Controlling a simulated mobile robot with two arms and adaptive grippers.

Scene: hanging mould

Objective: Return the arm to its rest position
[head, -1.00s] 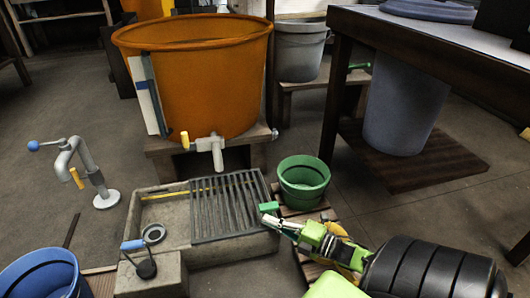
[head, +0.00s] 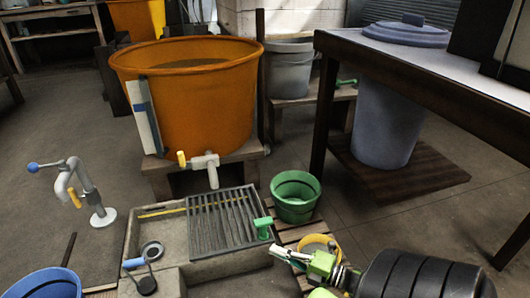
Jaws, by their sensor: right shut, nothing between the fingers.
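My right gripper (head: 274,250) comes in from the lower right, green and white. It is shut and empty, over the right edge of the stone sink (head: 200,268). A green handle-like piece (head: 262,224) stands at the sink's right edge, just above the fingertips in the picture, with a small gap between them. My left gripper is not in view.
A green bucket (head: 296,197) stands behind the gripper, with a yellow-orange round thing (head: 318,243) nearer. The orange tub (head: 203,105) with a tap stands behind the sink. A dark table (head: 420,75) is at right. Open floor (head: 400,215) lies between.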

